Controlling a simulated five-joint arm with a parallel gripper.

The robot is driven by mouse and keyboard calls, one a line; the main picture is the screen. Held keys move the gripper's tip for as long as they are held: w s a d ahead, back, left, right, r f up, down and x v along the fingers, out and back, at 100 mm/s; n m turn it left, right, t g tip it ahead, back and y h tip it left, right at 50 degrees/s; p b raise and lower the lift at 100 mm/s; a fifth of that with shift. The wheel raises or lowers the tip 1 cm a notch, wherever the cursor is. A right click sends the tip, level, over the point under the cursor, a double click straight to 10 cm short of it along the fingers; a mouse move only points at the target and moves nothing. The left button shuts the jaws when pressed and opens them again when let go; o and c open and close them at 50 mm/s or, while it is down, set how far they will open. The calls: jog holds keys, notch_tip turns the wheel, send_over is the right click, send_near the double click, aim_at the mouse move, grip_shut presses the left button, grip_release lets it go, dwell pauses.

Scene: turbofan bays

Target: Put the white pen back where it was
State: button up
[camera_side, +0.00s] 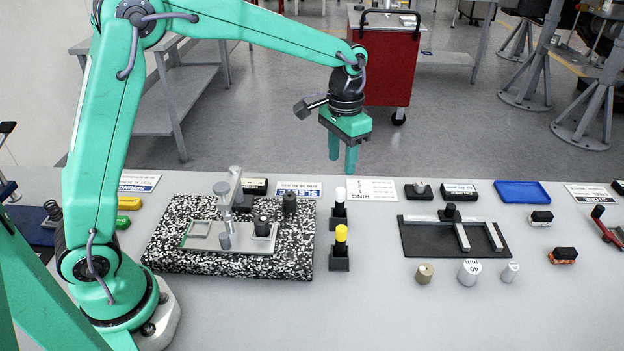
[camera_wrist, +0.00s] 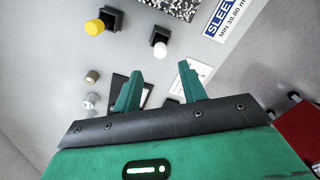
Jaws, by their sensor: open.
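The white pen (camera_side: 340,195) stands upright in a small black holder (camera_side: 338,222), with its white top showing. In the wrist view the white pen (camera_wrist: 160,50) appears just beyond the gap between the fingers. My gripper (camera_side: 343,165) is open and empty, pointing down, above the table near the pen's top and apart from it. In the wrist view my gripper (camera_wrist: 158,71) shows both green fingers spread, with nothing between them. The pen's lower part is hidden in the holder.
A yellow pen (camera_side: 341,234) stands in a similar black holder in front. A speckled granite plate (camera_side: 170,250) with a metal gauge stand is to the left. A black tray (camera_side: 415,240) with metal bars is to the right, with several cylinders before it. Printed labels lie behind.

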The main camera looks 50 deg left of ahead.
jog(key=s+a+r+n+t, duration=0.1)
jog(key=s+a+r+t, duration=0.25)
jog(key=s+r, duration=0.7)
jog(key=s+a+f+t, duration=0.1)
jog(key=s, duration=0.6)
jog(key=s+a+f+n+t, duration=0.1)
jog(key=s+a+f, duration=0.1)
jog(key=s, duration=0.5)
jog(key=shift+a, duration=0.25)
jog(key=shift+s, duration=0.1)
